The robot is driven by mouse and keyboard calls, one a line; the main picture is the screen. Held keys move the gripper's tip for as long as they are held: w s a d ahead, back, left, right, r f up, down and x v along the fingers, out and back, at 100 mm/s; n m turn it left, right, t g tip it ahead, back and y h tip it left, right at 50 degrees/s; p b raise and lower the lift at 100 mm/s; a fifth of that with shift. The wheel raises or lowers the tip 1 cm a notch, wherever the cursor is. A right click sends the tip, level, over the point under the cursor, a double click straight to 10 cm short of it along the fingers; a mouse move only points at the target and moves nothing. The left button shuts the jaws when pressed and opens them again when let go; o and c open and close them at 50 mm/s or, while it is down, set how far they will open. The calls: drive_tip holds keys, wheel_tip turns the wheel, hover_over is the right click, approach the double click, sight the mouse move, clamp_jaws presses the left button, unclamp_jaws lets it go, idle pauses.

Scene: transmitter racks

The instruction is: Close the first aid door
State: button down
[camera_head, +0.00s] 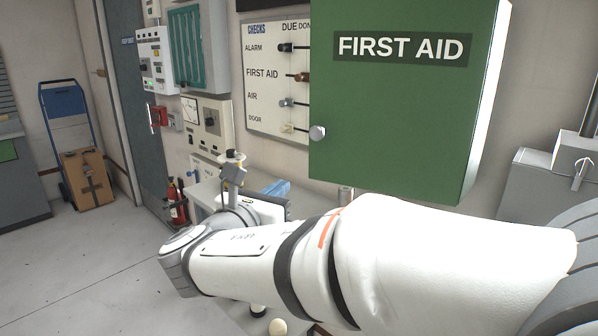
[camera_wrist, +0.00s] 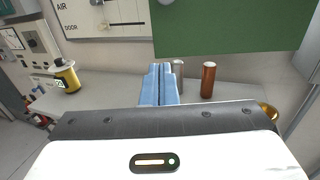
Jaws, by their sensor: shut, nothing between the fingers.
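The first aid door (camera_head: 400,115) is a green panel lettered FIRST AID, with a round pale knob (camera_head: 318,132) at its lower left. It looks flush on its cabinet, and I see no gap along its edges; its left edge is seen only from the front. In the wrist view the door's lower part (camera_wrist: 235,30) fills the upper right. My gripper (camera_wrist: 158,84) has blue fingers side by side, shut and empty, below the door and apart from it. In the head view the gripper (camera_head: 277,188) is partly hidden behind my wrist.
A bench (camera_wrist: 225,97) stands below the door, holding a brown cylinder (camera_wrist: 208,80) and a yellow-bodied item (camera_wrist: 66,77). A checks board (camera_head: 277,85) hangs left of the door. A fire extinguisher (camera_head: 176,203) and a cardboard box on a trolley (camera_head: 88,178) stand left. Floor at left is clear.

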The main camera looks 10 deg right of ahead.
sight(315, 160)
drive_tip(key=p+x, duration=0.2)
drive_tip(key=x, duration=1.1)
drive_tip(key=shift+w+d, duration=0.25)
drive_tip(key=shift+d, duration=0.1)
drive_tip(key=w+d+m+g+h, duration=0.1)
drive_tip(key=w+d, duration=0.1)
drive_tip(key=w+d+m+g+h+p, duration=0.1)
drive_tip(key=w+d+g+h, duration=0.1)
drive_tip(key=w, duration=0.1)
drive_tip(key=w+d+m+g+h+p, duration=0.1)
drive_tip(key=w+d+m, duration=0.1)
drive_tip(key=shift+w+r+g, duration=0.15)
drive_tip(key=shift+w+g, duration=0.1)
drive_tip(key=shift+g, duration=0.05)
drive_tip(key=shift+d, duration=0.1)
